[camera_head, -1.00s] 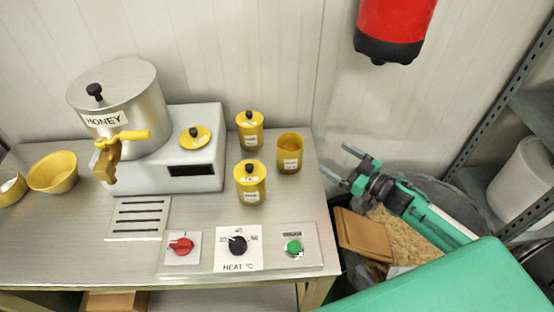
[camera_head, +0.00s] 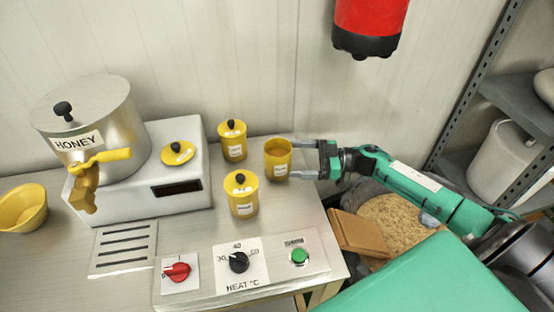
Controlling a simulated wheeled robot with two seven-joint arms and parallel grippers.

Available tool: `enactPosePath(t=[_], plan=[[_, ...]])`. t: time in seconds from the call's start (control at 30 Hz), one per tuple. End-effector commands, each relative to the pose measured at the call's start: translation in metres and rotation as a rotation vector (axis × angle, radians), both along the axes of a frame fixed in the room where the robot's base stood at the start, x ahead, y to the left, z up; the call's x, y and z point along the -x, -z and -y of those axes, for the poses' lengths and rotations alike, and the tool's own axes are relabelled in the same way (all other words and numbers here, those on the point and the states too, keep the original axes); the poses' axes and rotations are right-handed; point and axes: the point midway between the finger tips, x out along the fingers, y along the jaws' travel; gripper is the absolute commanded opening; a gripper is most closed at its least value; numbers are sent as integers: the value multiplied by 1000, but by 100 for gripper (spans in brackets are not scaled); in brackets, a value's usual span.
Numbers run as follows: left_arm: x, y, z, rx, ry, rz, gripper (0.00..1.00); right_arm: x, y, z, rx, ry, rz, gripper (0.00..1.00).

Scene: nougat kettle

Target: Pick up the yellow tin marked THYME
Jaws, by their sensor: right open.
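Three yellow tins stand on the steel table, and their labels are too small to read, so I cannot tell which is marked THYME. One lidded tin (camera_head: 232,142) is at the back, another lidded tin (camera_head: 241,195) is at the front, and an open tin without a lid (camera_head: 277,160) is at the right. My right gripper (camera_head: 296,159) is open, with its fingers pointing left and their tips at the right edge of the open tin. Whether they touch it is unclear. My left gripper is out of view.
A honey kettle (camera_head: 105,120) with a yellow tap stands on a white box (camera_head: 190,193) at left, with a loose yellow lid (camera_head: 178,153) on the box. A control panel (camera_head: 212,284) lies in front. A red cylinder (camera_head: 368,25) hangs above. A green surface (camera_head: 440,285) is front right.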

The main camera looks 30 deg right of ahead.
Motion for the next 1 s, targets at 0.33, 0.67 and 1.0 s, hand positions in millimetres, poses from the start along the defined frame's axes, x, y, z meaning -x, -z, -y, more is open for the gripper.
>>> enactPosePath(t=[0.33, 0.67, 1.0], plan=[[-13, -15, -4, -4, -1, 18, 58, -11, -2, -28, -3, 1, 1, 92], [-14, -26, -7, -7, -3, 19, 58, -26, 1, -58, 0, 2, 0, 92], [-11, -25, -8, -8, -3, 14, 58, -26, 2, -59, 1, 1, 0, 69]])
